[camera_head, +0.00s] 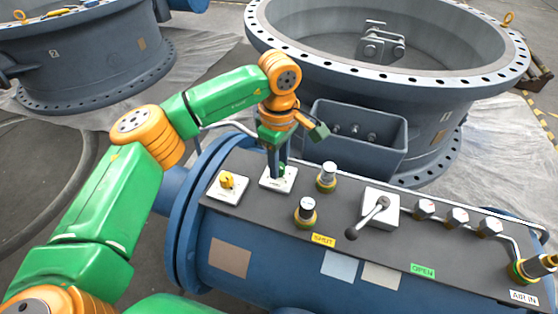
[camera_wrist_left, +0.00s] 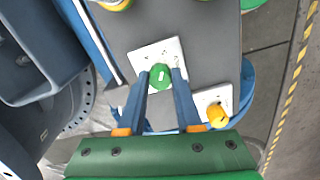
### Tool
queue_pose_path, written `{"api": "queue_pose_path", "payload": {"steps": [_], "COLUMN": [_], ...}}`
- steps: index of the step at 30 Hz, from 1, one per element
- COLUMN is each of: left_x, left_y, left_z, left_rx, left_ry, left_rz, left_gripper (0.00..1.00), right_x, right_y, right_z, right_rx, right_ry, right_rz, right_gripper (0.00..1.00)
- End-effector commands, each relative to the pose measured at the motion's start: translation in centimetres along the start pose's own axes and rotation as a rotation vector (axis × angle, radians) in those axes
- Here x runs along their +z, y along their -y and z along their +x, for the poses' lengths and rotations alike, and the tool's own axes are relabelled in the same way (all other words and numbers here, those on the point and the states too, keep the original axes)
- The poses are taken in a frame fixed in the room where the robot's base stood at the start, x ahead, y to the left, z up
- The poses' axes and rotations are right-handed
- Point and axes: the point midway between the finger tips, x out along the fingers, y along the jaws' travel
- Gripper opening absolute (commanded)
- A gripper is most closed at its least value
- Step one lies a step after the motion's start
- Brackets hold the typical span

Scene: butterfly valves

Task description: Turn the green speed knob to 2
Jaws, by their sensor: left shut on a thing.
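The green speed knob (camera_wrist_left: 160,76) sits on a white square plate (camera_wrist_left: 143,60) in the left wrist view, with a light pointer mark on its top. I cannot read the numbers on the plate. In the head view the knob (camera_head: 282,169) is mostly hidden behind my left gripper (camera_head: 278,172), which points down at the plate. In the left wrist view, the two fingers of my left gripper (camera_wrist_left: 160,82) are shut on the knob, one on each side. My right gripper is not in view.
A yellow knob (camera_head: 227,181) on its own white plate is close by on the left. Two silver-topped valves (camera_head: 327,176) (camera_head: 306,210) stand to the right. A lever box (camera_head: 380,208) and several gauges (camera_head: 457,217) are further right on the grey panel. Large flanged rings stand behind.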

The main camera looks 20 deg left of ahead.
Motion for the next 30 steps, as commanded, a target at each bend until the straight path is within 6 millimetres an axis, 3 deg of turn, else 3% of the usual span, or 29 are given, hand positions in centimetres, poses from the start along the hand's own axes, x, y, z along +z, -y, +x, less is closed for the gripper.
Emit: {"api": "queue_pose_path", "payload": {"steps": [8, 30], "left_x": [-0.1, -0.1], "left_y": [0.0, 0.0], "left_z": [-0.1, -0.1], "left_rx": [-0.002, -0.001], "left_ry": [-0.001, -0.001], "left_rz": [-0.182, -0.883], "left_gripper": [0.00, 0.00], "right_x": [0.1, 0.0], "right_y": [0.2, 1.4], "right_z": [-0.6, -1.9], "right_rx": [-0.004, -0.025], "right_ry": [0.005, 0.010], "right_rz": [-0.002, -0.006], "right_gripper": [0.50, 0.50]}}
